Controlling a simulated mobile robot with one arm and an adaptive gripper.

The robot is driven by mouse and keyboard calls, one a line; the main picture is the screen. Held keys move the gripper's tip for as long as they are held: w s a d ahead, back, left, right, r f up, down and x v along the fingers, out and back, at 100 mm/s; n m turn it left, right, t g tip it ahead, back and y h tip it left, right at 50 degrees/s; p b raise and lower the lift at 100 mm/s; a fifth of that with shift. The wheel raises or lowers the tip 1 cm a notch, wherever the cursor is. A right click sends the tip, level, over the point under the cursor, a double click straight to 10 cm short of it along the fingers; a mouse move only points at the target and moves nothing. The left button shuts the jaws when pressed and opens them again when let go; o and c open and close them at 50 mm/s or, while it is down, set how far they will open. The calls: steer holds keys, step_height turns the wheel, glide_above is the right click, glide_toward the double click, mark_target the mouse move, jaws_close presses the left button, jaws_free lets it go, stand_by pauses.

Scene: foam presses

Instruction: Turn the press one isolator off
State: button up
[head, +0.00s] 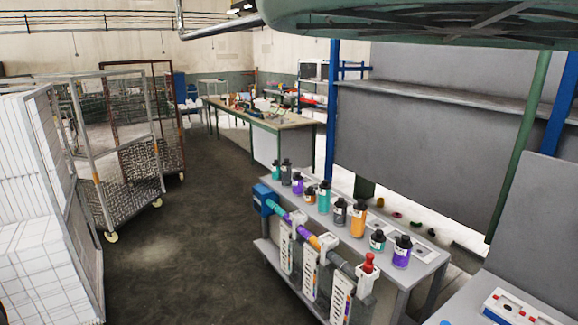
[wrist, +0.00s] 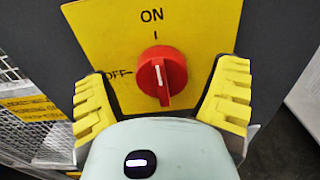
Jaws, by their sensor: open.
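The isolator is a red rotary knob (wrist: 162,74) on a yellow plate (wrist: 205,22) in the wrist view. The plate is marked ON above the knob and OFF at its left. The white line on the knob points up, towards ON. My gripper (wrist: 165,88) is open, with one yellow ribbed finger on each side of the knob. No contact between the fingers and the knob is visible. The label that would tell which press this is does not show. Neither the isolator nor my gripper can be made out in the head view.
In the head view, a grey bench (head: 431,254) at the right holds several bottles. Wire cage trolleys (head: 128,190) and white stacked blocks (head: 36,190) stand at the left. The dark floor (head: 195,235) between them is clear. A long worktable (head: 266,122) stands further back.

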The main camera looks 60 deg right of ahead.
steer(key=shift+w+a, duration=0.15)
steer(key=shift+a, duration=0.15)
steer(key=c, duration=1.2)
